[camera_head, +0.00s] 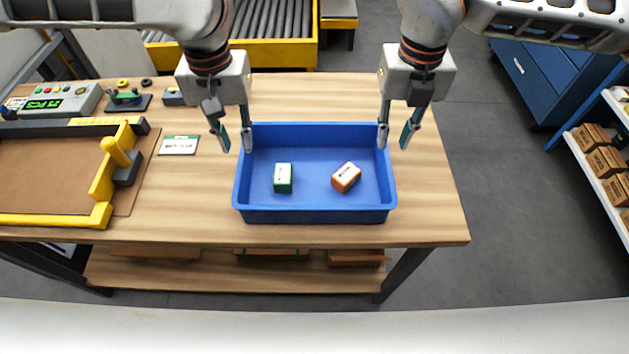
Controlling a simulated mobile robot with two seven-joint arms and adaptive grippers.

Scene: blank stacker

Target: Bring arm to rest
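My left gripper (236,146) hangs over the left wall of a blue tray (315,215), fingers pointing down. Its two fingers are apart, with nothing seen between them. My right gripper (394,142) hangs at the tray's right wall, fingers pointing down and apart, with nothing seen between them. Inside the tray, a green and white block (283,178) stands left of the middle. An orange and white block (346,177) lies right of the middle, turned at an angle. Both blocks are apart from the grippers. Whether the fingers touch the tray walls cannot be told.
A wooden table (430,210) bears the tray. At left are a yellow-framed fixture (103,190), a labelled card (179,145) and a control box with a green display (50,103). A roller conveyor (270,55) stands behind. A shelf with boxes (602,160) is at right.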

